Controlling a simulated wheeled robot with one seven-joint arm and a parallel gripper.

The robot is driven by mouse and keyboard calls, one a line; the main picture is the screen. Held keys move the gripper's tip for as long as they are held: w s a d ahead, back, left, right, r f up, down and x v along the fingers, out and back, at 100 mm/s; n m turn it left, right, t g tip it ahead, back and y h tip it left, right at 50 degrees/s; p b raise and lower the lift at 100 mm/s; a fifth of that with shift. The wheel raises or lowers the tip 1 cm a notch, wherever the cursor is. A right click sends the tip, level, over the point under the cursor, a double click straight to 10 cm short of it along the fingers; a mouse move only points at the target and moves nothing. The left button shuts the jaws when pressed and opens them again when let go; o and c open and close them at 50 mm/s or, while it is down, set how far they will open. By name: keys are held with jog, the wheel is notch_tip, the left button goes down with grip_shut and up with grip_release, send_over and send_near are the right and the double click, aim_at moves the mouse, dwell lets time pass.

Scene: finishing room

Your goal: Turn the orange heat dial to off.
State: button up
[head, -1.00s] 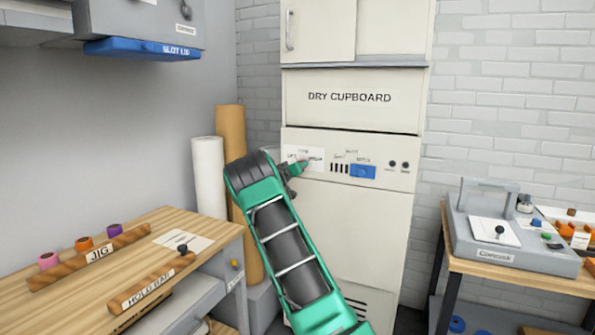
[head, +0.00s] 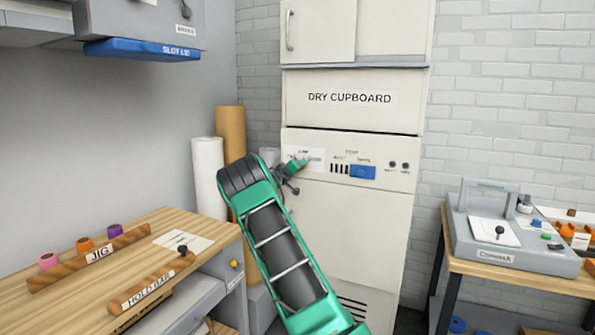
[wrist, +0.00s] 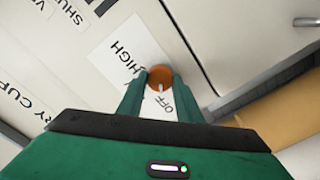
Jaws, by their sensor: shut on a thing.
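The orange heat dial (wrist: 160,76) sits on a white label plate (wrist: 112,62) on the dry cupboard's front. The words HIGH and OFF are printed beside it. A pale pointer mark on the dial lies toward the OFF side in the wrist view. My gripper (wrist: 160,92) is shut on the dial, one green finger on each side. In the head view my gripper (head: 297,168) reaches the left of the control panel, and the dial is hidden there behind my fingers and wrist.
The dry cupboard (head: 350,240) has a blue part (head: 363,172) and two dark knobs right of the plate. A workbench (head: 150,250) with a jig stands at left. White (head: 208,175) and brown (head: 230,125) rolls stand close beside my arm. A side table (head: 520,280) is at right.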

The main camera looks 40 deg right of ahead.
jog(key=o, duration=1)
jog(key=shift+w+a+f, duration=0.15)
jog(key=shift+w+a, duration=0.35)
jog(key=shift+o, duration=0.2)
jog(key=shift+s+d, duration=0.25)
jog(key=v, duration=1.1)
jog(key=shift+w, duration=0.1)
